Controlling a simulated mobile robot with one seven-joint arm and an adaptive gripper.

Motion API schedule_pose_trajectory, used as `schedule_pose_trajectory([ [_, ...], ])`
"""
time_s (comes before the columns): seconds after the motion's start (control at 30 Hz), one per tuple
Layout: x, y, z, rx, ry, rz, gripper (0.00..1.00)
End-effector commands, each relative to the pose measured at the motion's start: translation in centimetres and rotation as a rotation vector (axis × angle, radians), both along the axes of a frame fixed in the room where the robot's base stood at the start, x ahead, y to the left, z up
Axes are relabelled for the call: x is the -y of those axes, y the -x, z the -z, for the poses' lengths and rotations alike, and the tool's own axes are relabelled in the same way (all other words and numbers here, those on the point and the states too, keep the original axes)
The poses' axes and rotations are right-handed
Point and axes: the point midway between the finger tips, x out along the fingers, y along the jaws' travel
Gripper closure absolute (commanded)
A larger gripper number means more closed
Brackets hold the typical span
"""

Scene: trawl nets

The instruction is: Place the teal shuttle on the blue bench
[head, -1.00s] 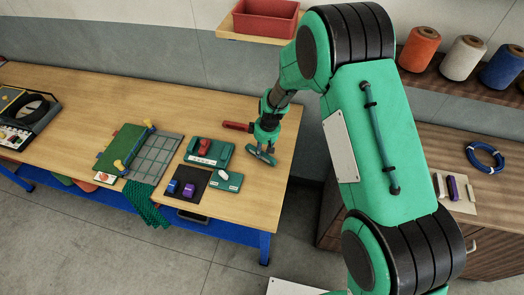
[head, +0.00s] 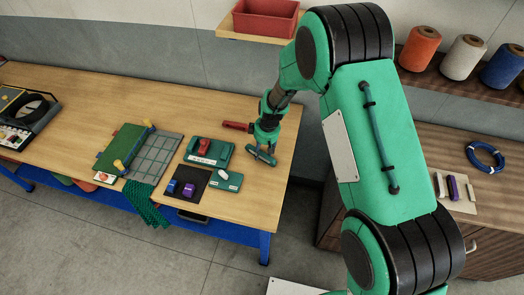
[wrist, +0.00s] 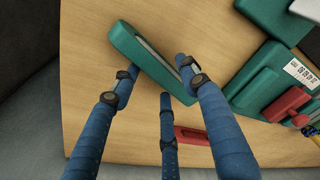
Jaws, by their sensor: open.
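The teal shuttle (head: 263,156) is a long, narrow piece with rounded ends and a pale slot along its top. It is at the right end of the wood-topped bench with blue legs (head: 258,193), at or just above the top; the exact contact is hard to tell. In the wrist view the shuttle (wrist: 150,58) lies slantwise between the blue fingertips of my gripper (wrist: 158,70). My gripper (head: 264,146) is low over the bench and open, with fingers on both sides of the shuttle. They partly hide its lower right end.
A teal box with a red switch (head: 208,152), a smaller teal box (head: 227,180) and a dark mat (head: 187,193) stand to the left. Bare wood lies in front, towards the bench's right edge.

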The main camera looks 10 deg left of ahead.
Motion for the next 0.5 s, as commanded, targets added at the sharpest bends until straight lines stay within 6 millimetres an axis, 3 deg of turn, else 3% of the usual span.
schedule_pose_trajectory([
  [0.27,0.2,0.0,-1.8,0.003,-0.001,0.0,0.56],
  [0.5,0.6,0.2,-5.0,0.003,-0.002,0.001,0.56],
])
